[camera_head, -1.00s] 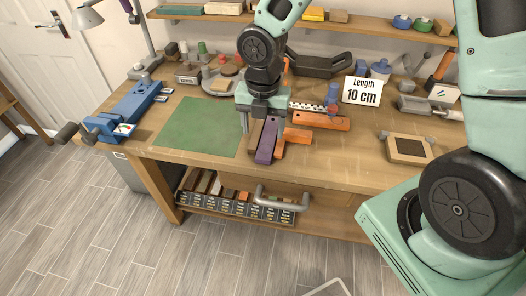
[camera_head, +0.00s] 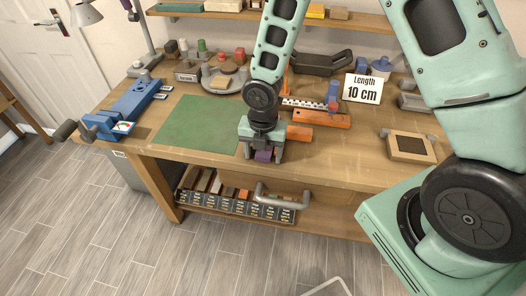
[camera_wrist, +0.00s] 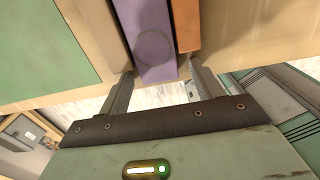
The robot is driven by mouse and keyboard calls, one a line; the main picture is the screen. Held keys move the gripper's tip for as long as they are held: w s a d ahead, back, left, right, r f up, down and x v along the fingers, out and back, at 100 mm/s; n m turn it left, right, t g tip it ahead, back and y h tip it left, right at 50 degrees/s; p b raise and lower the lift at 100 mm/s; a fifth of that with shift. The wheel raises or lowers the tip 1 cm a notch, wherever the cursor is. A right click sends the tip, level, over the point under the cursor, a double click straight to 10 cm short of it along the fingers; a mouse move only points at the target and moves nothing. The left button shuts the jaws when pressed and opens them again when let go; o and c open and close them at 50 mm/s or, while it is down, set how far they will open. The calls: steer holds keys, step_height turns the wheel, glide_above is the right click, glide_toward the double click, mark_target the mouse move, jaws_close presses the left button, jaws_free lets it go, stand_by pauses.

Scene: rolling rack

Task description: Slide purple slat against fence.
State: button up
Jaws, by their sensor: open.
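The purple slat (camera_head: 263,156) lies at the front of the bench, its end showing under my gripper (camera_head: 263,160). In the wrist view the purple slat (camera_wrist: 153,42) runs away from my gripper (camera_wrist: 161,86), its near end between the two open fingers, with gaps at the sides. An orange slat (camera_wrist: 188,22) lies close along its right side and a brown slat (camera_wrist: 98,32) along its left. In the head view an orange jig (camera_head: 322,118) with a checkered strip lies behind; I cannot tell which part is the fence. My gripper hides most of the slat there.
A green mat (camera_head: 198,126) lies left of my gripper, and a blue vise (camera_head: 132,105) farther left. A "Length 10 cm" sign (camera_head: 362,89) and a wooden tray (camera_head: 409,146) are to the right. The bench front right of my gripper is clear.

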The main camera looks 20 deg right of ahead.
steer(key=c, duration=1.1)
steer(key=shift+w+d, duration=0.15)
steer(key=shift+w+d+p, duration=0.2)
steer(key=shift+w+p, duration=0.1)
steer(key=shift+p, duration=0.05)
steer(key=shift+w+d+r, duration=0.1)
steer(key=shift+w, duration=0.15)
